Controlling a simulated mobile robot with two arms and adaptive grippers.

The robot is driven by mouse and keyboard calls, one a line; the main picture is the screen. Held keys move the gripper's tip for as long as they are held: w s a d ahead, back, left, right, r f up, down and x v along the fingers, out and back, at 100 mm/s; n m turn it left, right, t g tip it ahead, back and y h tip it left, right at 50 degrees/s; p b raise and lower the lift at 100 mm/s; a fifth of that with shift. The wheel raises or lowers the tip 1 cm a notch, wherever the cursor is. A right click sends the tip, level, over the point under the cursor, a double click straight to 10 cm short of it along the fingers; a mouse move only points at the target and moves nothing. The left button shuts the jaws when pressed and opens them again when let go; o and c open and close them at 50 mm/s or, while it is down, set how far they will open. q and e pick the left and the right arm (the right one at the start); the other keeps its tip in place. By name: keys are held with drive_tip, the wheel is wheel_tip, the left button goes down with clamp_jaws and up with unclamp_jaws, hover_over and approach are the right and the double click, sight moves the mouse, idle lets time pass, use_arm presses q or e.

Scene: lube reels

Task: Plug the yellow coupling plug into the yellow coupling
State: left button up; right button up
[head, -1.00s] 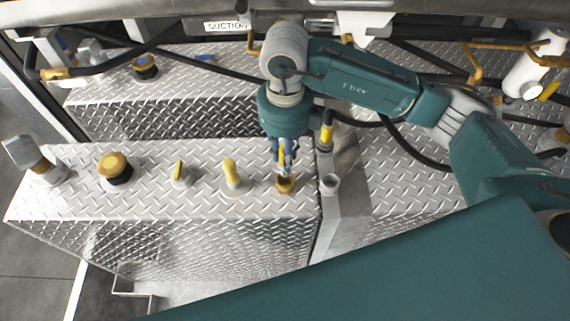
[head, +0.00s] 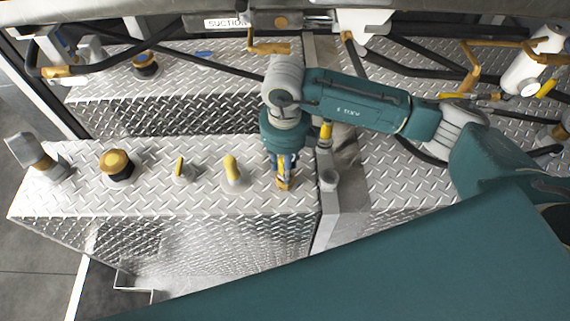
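My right gripper (head: 283,168) points down over the front tread-plate box, near its right end. Its fingers are around a slim yellow piece, which looks like the yellow coupling plug (head: 282,172). The yellow-brown coupling (head: 283,186) stands on the box top directly below, in line with the plug. The two appear to touch or nearly touch; I cannot tell how deep the plug sits, since the gripper hides part of it. My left gripper is not in view.
A yellow-handled fitting (head: 232,172), a small yellow lever (head: 181,169) and a yellow-capped black fitting (head: 116,164) stand to the left. A grey cup-like fitting (head: 328,180) and an upright yellow-ended piece (head: 326,131) are close on the right. Black hoses run behind.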

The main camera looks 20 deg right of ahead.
drive_tip(key=shift+r, duration=0.15)
drive_tip(key=shift+r, duration=0.2)
wheel_tip(320, 180, up, 11)
drive_tip(key=shift+f+b, duration=0.2)
drive_tip(key=shift+b, duration=1)
drive_tip(key=shift+r, duration=0.55)
drive_tip(key=shift+f, duration=0.1)
